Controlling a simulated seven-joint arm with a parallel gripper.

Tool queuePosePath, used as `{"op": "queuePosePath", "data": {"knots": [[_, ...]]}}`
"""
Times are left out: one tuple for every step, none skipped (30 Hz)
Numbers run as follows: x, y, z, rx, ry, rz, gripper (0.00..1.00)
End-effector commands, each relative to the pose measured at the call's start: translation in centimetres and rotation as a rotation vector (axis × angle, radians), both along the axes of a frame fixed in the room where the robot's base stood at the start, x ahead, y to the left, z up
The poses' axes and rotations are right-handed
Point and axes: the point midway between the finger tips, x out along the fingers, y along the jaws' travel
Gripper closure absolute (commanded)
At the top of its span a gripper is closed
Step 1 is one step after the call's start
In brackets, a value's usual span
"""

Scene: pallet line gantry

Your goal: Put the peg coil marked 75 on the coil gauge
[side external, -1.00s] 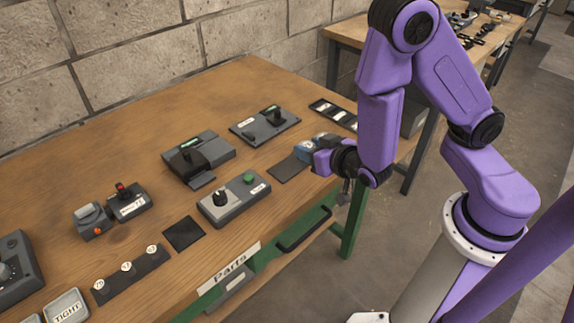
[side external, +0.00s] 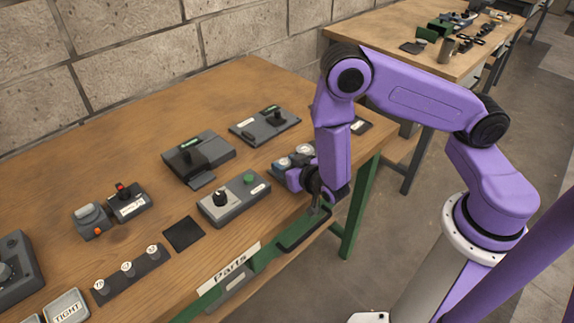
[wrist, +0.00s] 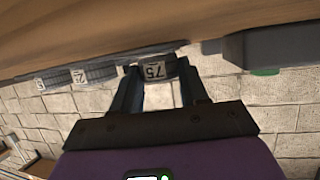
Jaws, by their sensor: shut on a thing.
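The peg coil marked 75 (wrist: 154,71) is a dark round piece with a white label, which reads inverted in the wrist view. It sits between the two fingers of my gripper (wrist: 158,82), which is shut on it. In the side external view my gripper (side external: 294,176) is low at the right front of the bench, and its fingertips are mostly hidden. Coils marked 25 (wrist: 80,76) and 5 (wrist: 39,83) stand in a row to the left in the wrist view. I cannot tell which device is the coil gauge.
A grey box with a knob and green button (side external: 234,200) is just left of my gripper. Two dark devices (side external: 199,157) (side external: 265,125) stand behind. A dark strip with round labels (side external: 130,272) lies at front left.

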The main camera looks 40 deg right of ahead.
Motion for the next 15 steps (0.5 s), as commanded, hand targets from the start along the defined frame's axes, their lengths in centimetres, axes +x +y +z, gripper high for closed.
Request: {"op": "queuePosePath", "data": {"knots": [[0.01, 0.0, -0.14, 0.0, -0.001, 0.0, 0.89], [0.01, 0.01, -0.17, 0.0, -0.001, 0.0, 0.89], [0.01, 0.02, -0.17, 0.0, -0.001, 0.001, 0.89], [0.01, 0.02, -0.14, 0.0, -0.001, 0.001, 0.89], [0.01, 0.02, -0.13, 0.001, -0.002, 0.001, 0.89], [0.0, 0.02, -0.13, 0.001, -0.001, 0.001, 0.89], [0.0, 0.02, -0.13, 0.001, -0.001, 0.001, 0.89], [0.0, 0.01, -0.13, 0.001, -0.001, 0.0, 0.89], [0.0, 0.01, -0.17, 0.0, -0.001, 0.0, 0.89], [-0.01, 0.01, -0.23, 0.0, -0.001, 0.0, 0.89], [-0.01, 0.02, -0.31, 0.0, -0.001, 0.0, 0.89], [-0.01, 0.03, -0.42, 0.0, -0.001, 0.001, 0.89], [0.0, 0.03, -0.49, -0.001, -0.001, 0.001, 0.89], [0.0, 0.03, -0.57, -0.001, -0.001, 0.001, 0.89], [-0.01, 0.01, -0.57, 0.0, -0.001, 0.0, 0.47]]}}
